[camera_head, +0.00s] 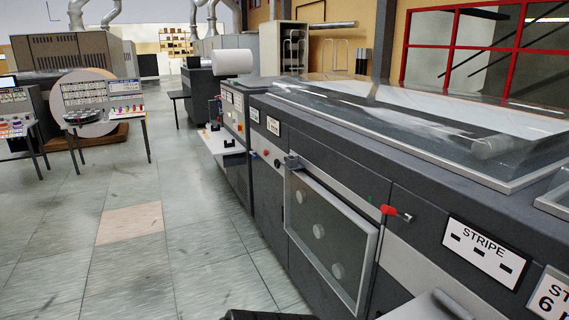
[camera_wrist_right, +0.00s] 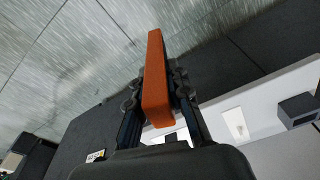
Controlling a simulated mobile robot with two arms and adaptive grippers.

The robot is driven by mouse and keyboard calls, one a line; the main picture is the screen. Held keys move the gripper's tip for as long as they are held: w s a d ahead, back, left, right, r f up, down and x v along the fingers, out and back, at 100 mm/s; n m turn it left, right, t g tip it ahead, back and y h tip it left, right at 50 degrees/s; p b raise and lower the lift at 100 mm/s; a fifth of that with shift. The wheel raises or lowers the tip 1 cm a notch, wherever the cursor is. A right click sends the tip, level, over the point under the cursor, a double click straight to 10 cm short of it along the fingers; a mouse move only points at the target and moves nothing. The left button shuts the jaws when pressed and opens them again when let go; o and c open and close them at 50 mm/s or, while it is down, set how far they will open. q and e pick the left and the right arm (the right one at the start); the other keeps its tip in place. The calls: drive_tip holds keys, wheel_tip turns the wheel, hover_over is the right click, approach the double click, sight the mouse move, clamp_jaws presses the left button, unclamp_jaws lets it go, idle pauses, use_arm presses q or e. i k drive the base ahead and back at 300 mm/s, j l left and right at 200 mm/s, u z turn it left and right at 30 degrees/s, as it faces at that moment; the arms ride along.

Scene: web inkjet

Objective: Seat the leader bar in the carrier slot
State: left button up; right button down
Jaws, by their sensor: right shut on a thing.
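An orange bar (camera_wrist_right: 155,85), which I take to be the leader bar, is held between the two dark fingers of my right gripper (camera_wrist_right: 158,90) in the right wrist view. The bar sticks out past the fingertips. A white ledge (camera_wrist_right: 270,100) lies beyond and to the right of the gripper, with a dark block (camera_wrist_right: 298,108) on it. A white ledge with small dark parts (camera_head: 218,144) also shows on the side of the machine in the head view. I cannot make out the carrier slot. My left gripper is not in view.
The long dark machine (camera_head: 400,190) fills the right side, with a windowed door (camera_head: 330,238) and a red-tipped lever (camera_head: 388,210) on its front. The tiled floor (camera_head: 130,265) to the left is clear. Tables with control panels (camera_head: 103,100) stand at far left.

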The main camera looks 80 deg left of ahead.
sight(290, 166)
drive_tip(key=j+u, duration=0.3)
drive_tip(key=j, duration=2.3)
